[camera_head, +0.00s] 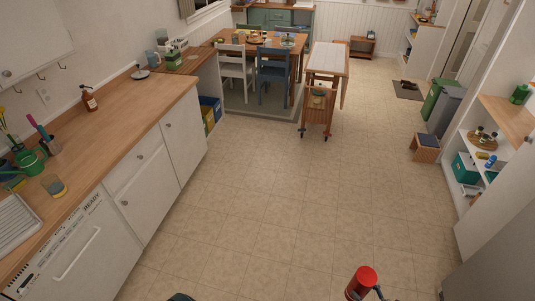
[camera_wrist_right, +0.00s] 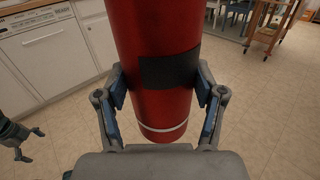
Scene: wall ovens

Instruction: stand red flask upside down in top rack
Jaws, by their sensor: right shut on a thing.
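The red flask (camera_head: 362,281) is at the bottom edge of the head view, held above the floor. In the right wrist view the flask (camera_wrist_right: 165,75) is a red cylinder with a dark patch and a thin pale ring near one end. My right gripper (camera_wrist_right: 163,90) is shut on it, one finger pad on each side. The flask's far end is cut off in that view. My left gripper (camera_wrist_right: 32,143) shows at the left of the wrist view, fingers apart and empty. The white dishwasher (camera_head: 82,254) stands at lower left with its door shut; no rack shows.
A wooden counter (camera_head: 110,125) above white cabinets runs along the left, holding a soap bottle (camera_head: 89,99), a glass (camera_head: 54,186) and a white drying tray (camera_head: 14,224). Open shelves (camera_head: 500,122) stand at right. A wooden cart (camera_head: 326,75) is farther back. The middle floor is clear.

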